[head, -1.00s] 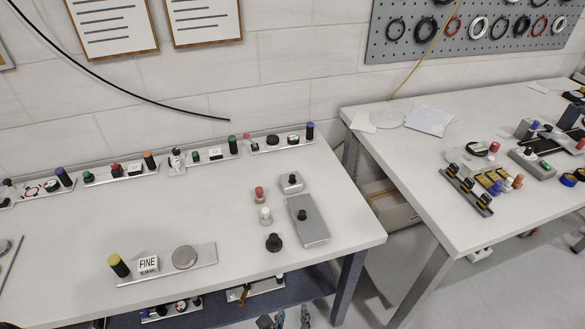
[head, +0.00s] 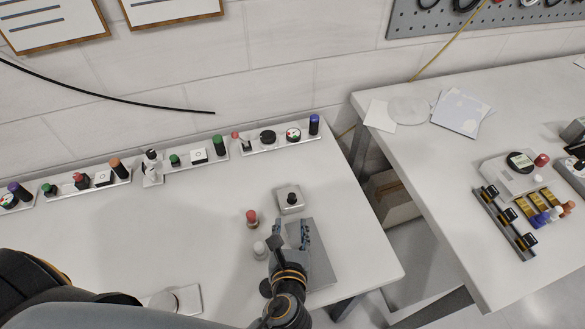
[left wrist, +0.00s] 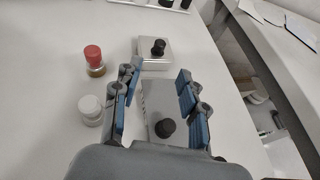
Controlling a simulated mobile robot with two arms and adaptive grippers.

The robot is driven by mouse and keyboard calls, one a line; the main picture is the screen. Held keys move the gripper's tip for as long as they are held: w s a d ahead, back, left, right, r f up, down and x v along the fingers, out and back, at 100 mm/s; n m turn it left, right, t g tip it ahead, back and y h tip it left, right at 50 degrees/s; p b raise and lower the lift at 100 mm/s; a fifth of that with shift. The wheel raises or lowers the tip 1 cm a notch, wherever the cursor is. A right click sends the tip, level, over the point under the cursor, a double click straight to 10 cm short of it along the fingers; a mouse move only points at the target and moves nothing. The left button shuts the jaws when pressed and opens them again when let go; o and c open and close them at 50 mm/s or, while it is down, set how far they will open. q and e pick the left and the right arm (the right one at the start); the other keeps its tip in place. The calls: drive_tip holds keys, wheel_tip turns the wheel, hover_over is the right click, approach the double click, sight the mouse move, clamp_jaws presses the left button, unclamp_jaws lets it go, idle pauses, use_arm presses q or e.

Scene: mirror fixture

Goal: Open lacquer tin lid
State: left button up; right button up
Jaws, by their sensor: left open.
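Two silver metal boxes with black knobs stand on the left bench; no label shows which is the lacquer tin. The small square box (head: 290,205) has its knob on top and also shows in the left wrist view (left wrist: 145,62). The larger flat box (head: 322,262) is partly hidden by my left gripper (head: 291,238) in the head view. In the left wrist view, my left gripper (left wrist: 158,82) is open and empty over the flat box (left wrist: 180,128). The flat box's knob (left wrist: 165,128) shows between the finger bases. My right gripper is out of view.
A red-capped jar (head: 252,218) and a white-capped jar (head: 260,250) stand left of the gripper. Trays of small items line the back of the bench (head: 190,215). A gap separates it from the right bench (head: 440,180), which holds several blocks and bottles.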

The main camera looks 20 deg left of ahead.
sight(292, 196)
use_arm(q)
drive_tip(key=shift+w, duration=0.3)
drive_tip(key=shift+a+r, duration=0.1)
drive_tip(key=shift+w+a+f, duration=0.15)
drive_tip(key=shift+w+f, duration=0.05)
drive_tip(key=shift+w, duration=0.5)
drive_tip(key=x, duration=0.4)
drive_tip(key=shift+p, duration=0.4)
drive_tip(key=x, duration=0.6)
drive_tip(key=shift+w+a+f, duration=0.1)
drive_tip(key=shift+w+f, duration=0.05)
drive_tip(key=shift+w, duration=0.1)
drive_tip(key=shift+w+a+f, duration=0.1)
drive_tip(key=shift+w+f, duration=0.05)
drive_tip(key=shift+w, duration=0.15)
drive_tip(key=c, duration=0.5)
clamp_jaws()
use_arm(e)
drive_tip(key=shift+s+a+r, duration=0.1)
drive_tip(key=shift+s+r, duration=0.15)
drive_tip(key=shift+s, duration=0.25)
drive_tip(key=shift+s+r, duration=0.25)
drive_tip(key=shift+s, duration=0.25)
